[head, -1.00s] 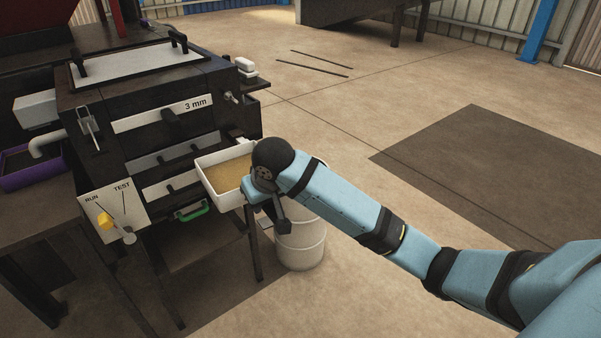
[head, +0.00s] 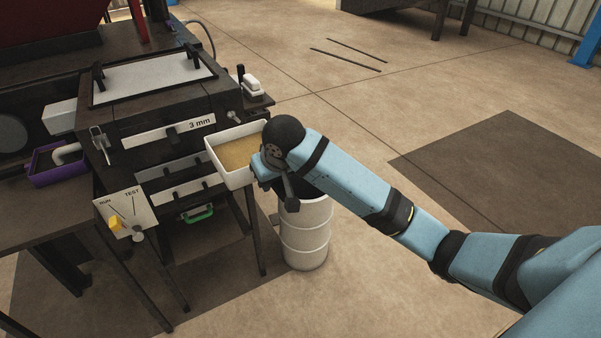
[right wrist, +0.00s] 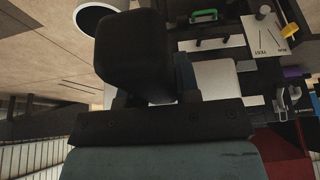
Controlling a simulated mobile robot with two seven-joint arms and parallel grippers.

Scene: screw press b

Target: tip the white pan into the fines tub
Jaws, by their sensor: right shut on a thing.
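The white pan (head: 229,177) is a shallow rectangular pan with tan, grainy material in it. It looks about level in the head view, in front of the press and to the left of the drum's top. My right gripper (head: 262,167) is shut on its near right side; the fingertips are mostly hidden by my wrist. A white ribbed drum (head: 305,240) with a dark open top stands on the floor below my wrist; no label shows whether it is the fines tub.
The black press (head: 150,118) with a "3 mm" plate stands at left. A purple tray (head: 60,172) sits farther left. Two dark rods (head: 345,60) lie on the floor. The floor at right is clear.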

